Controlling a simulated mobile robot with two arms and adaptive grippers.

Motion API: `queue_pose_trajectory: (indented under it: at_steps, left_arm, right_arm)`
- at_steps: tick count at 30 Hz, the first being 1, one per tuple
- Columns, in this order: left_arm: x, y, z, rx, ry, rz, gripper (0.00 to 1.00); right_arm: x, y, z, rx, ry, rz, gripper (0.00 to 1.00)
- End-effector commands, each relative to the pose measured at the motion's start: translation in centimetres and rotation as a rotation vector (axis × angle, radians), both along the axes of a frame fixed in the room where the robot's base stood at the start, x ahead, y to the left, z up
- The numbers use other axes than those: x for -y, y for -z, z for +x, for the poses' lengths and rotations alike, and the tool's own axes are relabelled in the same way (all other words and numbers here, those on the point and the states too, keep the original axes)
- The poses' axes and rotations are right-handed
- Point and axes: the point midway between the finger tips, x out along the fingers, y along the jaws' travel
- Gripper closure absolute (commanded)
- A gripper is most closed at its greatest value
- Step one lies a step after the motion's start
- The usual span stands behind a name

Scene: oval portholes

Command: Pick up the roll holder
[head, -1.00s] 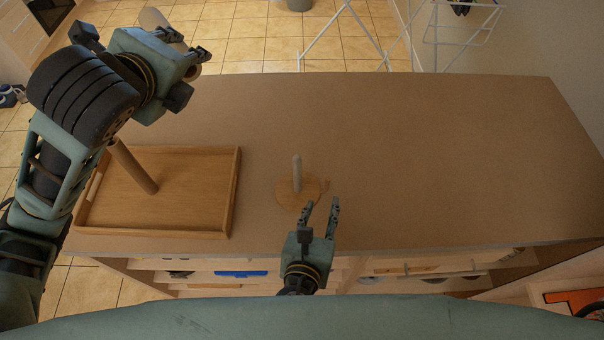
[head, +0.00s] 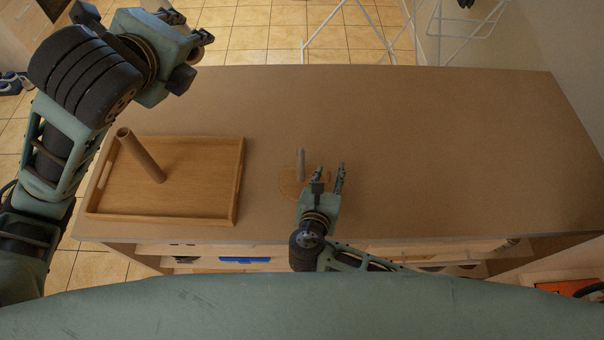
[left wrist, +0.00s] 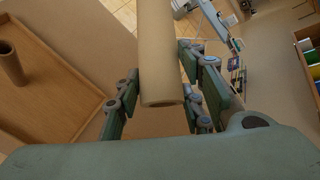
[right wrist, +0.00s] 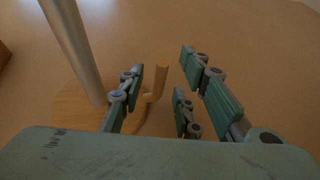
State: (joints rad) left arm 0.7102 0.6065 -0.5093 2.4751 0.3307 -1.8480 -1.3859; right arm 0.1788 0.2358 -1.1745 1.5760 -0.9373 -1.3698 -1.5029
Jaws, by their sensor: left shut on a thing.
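The roll holder is a round wooden base (head: 288,184) with an upright grey post (head: 301,163), standing on the table. In the right wrist view, the post (right wrist: 75,50) is at the left and a short wooden peg (right wrist: 158,80) shows between the fingers. My right gripper (head: 330,172) is open beside the holder's right side, partly hiding the base. It also shows in the right wrist view (right wrist: 162,66), with no clear contact visible. My left gripper (head: 190,28) is shut on a cardboard tube (left wrist: 158,55) and holds it high above the table's far left.
The table (head: 440,150) is clear to the right. A white drying rack (head: 382,40) stands on the floor behind.

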Motion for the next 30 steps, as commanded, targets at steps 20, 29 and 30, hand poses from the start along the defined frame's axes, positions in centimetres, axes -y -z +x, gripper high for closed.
queue_pose_trajectory:
  at_steps: [20,29,30]
  left_arm:
    - [-0.01,-0.04,0.01,0.001,0.0,0.0,0.94]
    - [0.0,-0.03,0.01,0.001,0.0,0.0,0.94]
    - [-0.01,-0.02,0.01,0.001,0.0,0.0,0.94]
  right_arm:
    - [-0.03,-0.01,-0.05,0.0,0.0,0.0,1.0]
    - [-0.05,-0.11,-0.02,0.001,-0.001,0.001,1.0]
    - [-0.06,-0.16,-0.01,0.001,-0.001,0.001,1.0]
